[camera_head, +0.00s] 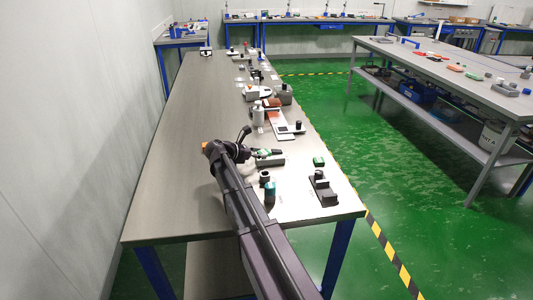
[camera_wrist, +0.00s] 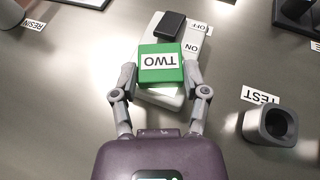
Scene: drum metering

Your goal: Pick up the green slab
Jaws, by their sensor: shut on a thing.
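The green slab (camera_wrist: 160,66), with a white label reading TWO, is between the two fingers of my gripper (camera_wrist: 161,78) in the wrist view. The fingers press on its left and right sides, so my gripper is shut on it. The slab overlaps a pale grey block (camera_wrist: 190,38) marked ON and OFF, with a black rocker on top. I cannot tell whether the slab touches this block or is held above it. In the head view my gripper (camera_head: 264,153) is over the middle of the near table, with a bit of green between the fingers.
A grey hollow holder (camera_wrist: 269,125) stands by a TEST label at the right. In the head view a teal cylinder (camera_head: 270,192), a dark stand (camera_head: 322,190) and another green block (camera_head: 319,161) are nearby. The table's left side (camera_head: 180,170) is clear.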

